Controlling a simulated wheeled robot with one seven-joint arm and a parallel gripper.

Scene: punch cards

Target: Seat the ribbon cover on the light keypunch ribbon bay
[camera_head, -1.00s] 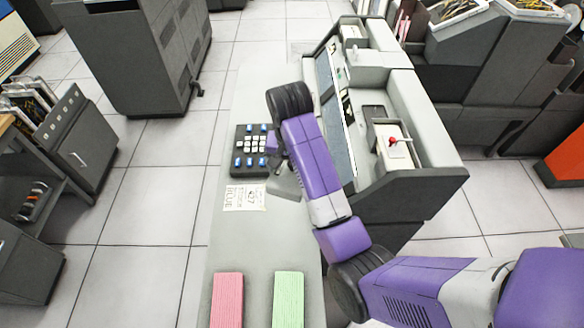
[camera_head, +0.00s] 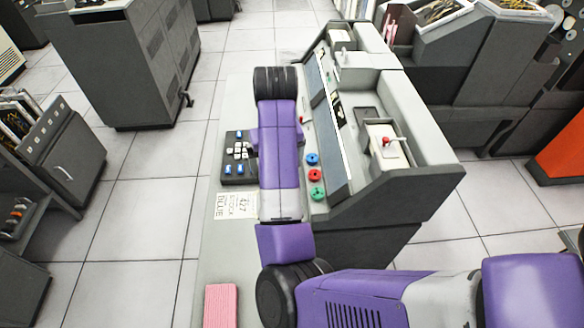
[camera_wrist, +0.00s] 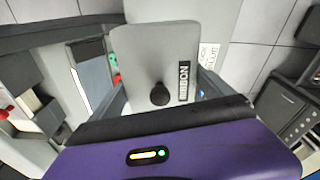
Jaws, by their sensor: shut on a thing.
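The ribbon cover (camera_wrist: 150,48) is a light grey plate with a black knob and a "RIBBON" label, seen in the wrist view. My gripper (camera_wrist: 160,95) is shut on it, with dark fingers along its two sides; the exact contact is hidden. In the head view my purple arm hides both the gripper and the cover. The light keypunch (camera_head: 418,108) stands right of the arm, with a light grey top and dark sides. It has an open recess (camera_head: 384,143) with a red knob; I cannot tell whether this is the ribbon bay.
Blue, red and green round parts (camera_head: 315,175) lie beside the keypunch's sloped panel. A keypad (camera_head: 237,165), a paper note (camera_head: 235,205) and a pink card stack (camera_head: 221,303) lie on the desk left of my arm. Dark cabinets (camera_head: 125,65) stand beyond open floor.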

